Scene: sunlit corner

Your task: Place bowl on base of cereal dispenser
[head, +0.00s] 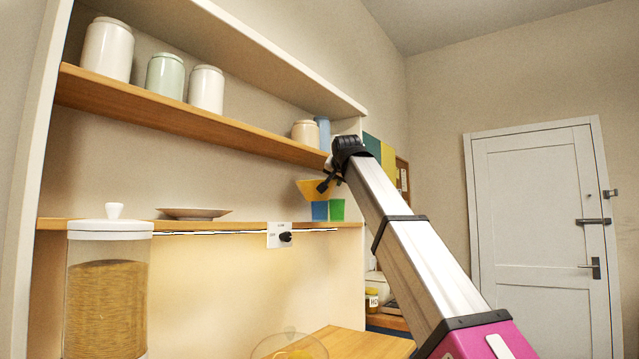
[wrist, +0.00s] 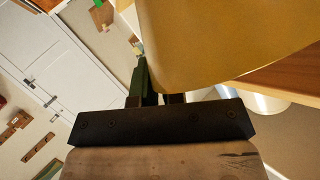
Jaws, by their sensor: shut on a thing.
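An orange-yellow bowl (head: 312,188) with sloping sides is held at the end of my arm, in front of the back shelves. In the wrist view the bowl (wrist: 230,40) fills the upper right, close to the camera. My gripper (head: 326,184) is shut on it, small and dark in the head view. In the wrist view my gripper's fingers (wrist: 157,97) are partly hidden by the bowl. The cereal dispenser (head: 106,300) is a clear jar of tan cereal with a white knobbed lid, at the lower left. Its base is below the picture, so I cannot see it.
An upper wooden shelf (head: 190,118) bears several jars. A lower shelf (head: 260,225) bears a plate (head: 193,213), with blue and green cups (head: 337,209) near its right end. A clear dome (head: 290,347) over something yellow stands on the wooden counter (head: 360,344). A white door (head: 535,215) is at the right.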

